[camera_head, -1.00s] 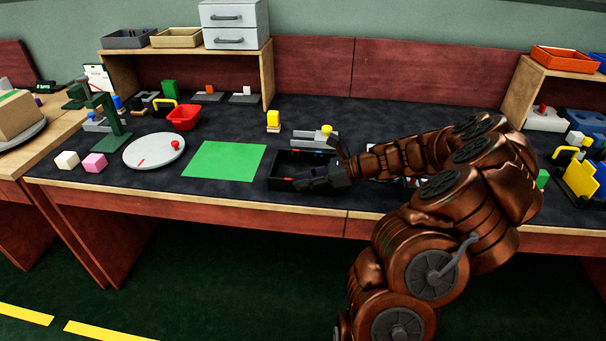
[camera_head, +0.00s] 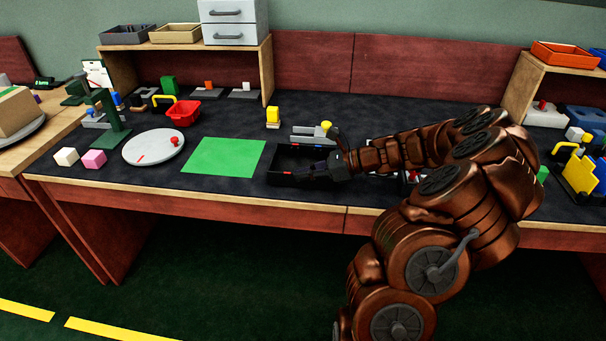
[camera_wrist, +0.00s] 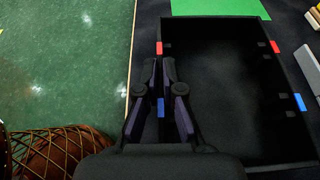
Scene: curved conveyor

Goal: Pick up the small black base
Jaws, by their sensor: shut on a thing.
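The small black base (camera_head: 275,168) is an open, box-like black tray on the dark bench top, to the right of a green mat. In the wrist view the base (camera_wrist: 225,95) shows its dark inside, with red and blue tabs on its side walls. My gripper (camera_head: 303,173) is at the front wall of the base in the head view. In the wrist view my gripper (camera_wrist: 161,68) has one finger on each side of the wall, near a blue tab, and is shut on it. The fingers hide part of that wall.
The green mat (camera_head: 223,157) lies flat to the left, with a white round plate (camera_head: 153,149) beyond it. A grey part with a yellow knob (camera_head: 326,126) stands behind the base. The bench's front edge (camera_head: 230,198) is close to the base.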

